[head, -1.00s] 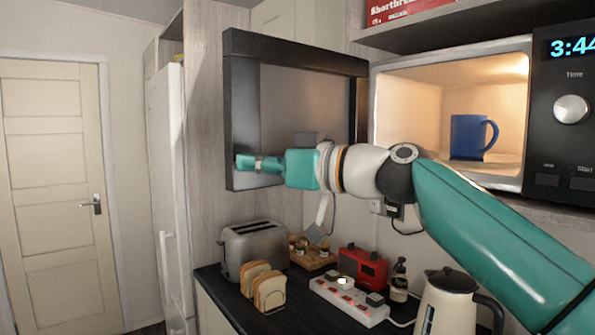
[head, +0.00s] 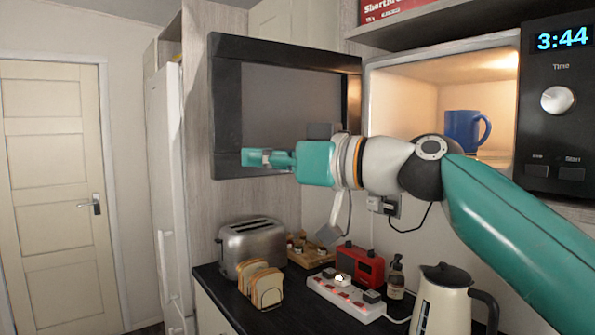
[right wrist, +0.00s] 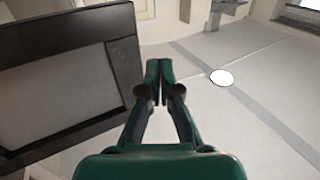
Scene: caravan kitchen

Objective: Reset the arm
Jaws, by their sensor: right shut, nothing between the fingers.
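My right arm comes in from the right in the head view, in front of the open microwave. My right gripper (head: 256,158) is shut and empty, pointing left near the lower edge of the open microwave door (head: 226,110). In the right wrist view the shut fingers (right wrist: 159,72) point away from me, with the dark-framed door (right wrist: 126,75) to their left. I cannot tell in the head view whether the gripper touches the door. A blue mug (head: 462,132) stands inside the lit microwave (head: 400,85). My left gripper is not in view.
Below the arm, the dark counter (head: 232,300) holds a toaster (head: 250,245), a toast rack with bread (head: 262,286), a power strip (head: 345,298), a red radio (head: 360,264) and a kettle (head: 440,300). A shelf (head: 440,22) is above the microwave. Free floor shows in the wrist view.

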